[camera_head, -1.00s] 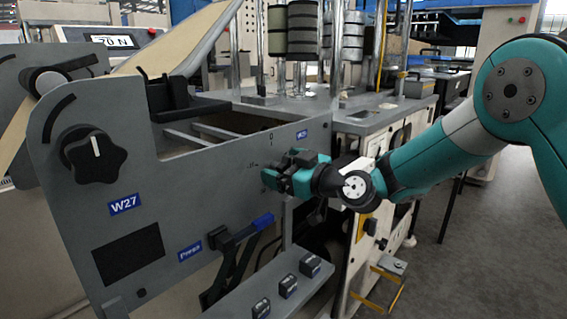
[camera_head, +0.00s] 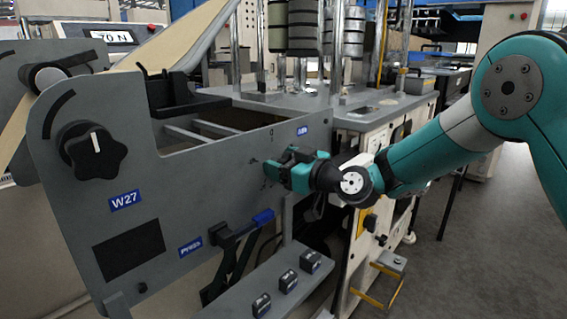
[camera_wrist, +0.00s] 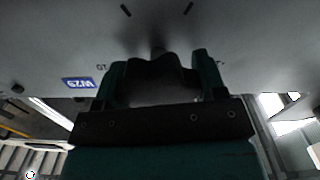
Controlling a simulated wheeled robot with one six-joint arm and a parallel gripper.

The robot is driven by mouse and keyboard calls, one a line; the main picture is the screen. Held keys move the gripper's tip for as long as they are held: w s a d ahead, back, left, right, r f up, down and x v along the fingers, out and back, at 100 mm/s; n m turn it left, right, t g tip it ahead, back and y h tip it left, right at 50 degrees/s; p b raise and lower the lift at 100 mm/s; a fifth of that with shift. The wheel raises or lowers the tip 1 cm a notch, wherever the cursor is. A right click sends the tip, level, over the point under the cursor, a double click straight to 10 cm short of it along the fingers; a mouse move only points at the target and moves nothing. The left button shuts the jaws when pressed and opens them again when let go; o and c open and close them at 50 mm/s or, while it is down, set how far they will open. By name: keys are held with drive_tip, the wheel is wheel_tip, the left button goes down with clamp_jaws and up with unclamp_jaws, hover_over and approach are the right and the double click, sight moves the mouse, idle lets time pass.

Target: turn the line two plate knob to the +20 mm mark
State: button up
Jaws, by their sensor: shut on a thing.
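My gripper (camera_head: 280,171) is at the right part of the grey machine side plate (camera_head: 205,180). In the wrist view my gripper (camera_wrist: 158,75) is shut on a dark lobed knob (camera_wrist: 155,68), with one finger on each side of it. The knob is mostly hidden behind the gripper in the head view. Short dark tick marks show on the plate near the knob in the wrist view. A blue W29 label (camera_wrist: 78,83) is beside it, and it also shows in the head view (camera_head: 302,130). The mark that the knob points at cannot be read.
Another black knob (camera_head: 94,151) with a white pointer line is at the left, above a blue W27 label (camera_head: 125,200). A blue-ended lever (camera_head: 262,217) by the Press label (camera_head: 190,247) is below my gripper. Several small black blocks sit on a ledge (camera_head: 235,300).

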drive_tip(key=shift+w+d+f+m+p, duration=0.15)
drive_tip(key=shift+m+p, duration=2.25)
drive_tip(key=shift+m, duration=2.45)
drive_tip(key=shift+s+f+m+p, duration=0.1)
drive_tip(key=shift+m+p, duration=2.3)
drive_tip(key=shift+m, duration=2.4)
drive_tip(key=shift+w+d+f+m+p, duration=0.15)
drive_tip(key=shift+m+p, duration=2.25)
drive_tip(key=shift+m, duration=2.45)
drive_tip(key=shift+s+a+f, duration=0.1)
drive_tip(key=shift+a, duration=0.05)
drive_tip(key=o, duration=0.9)
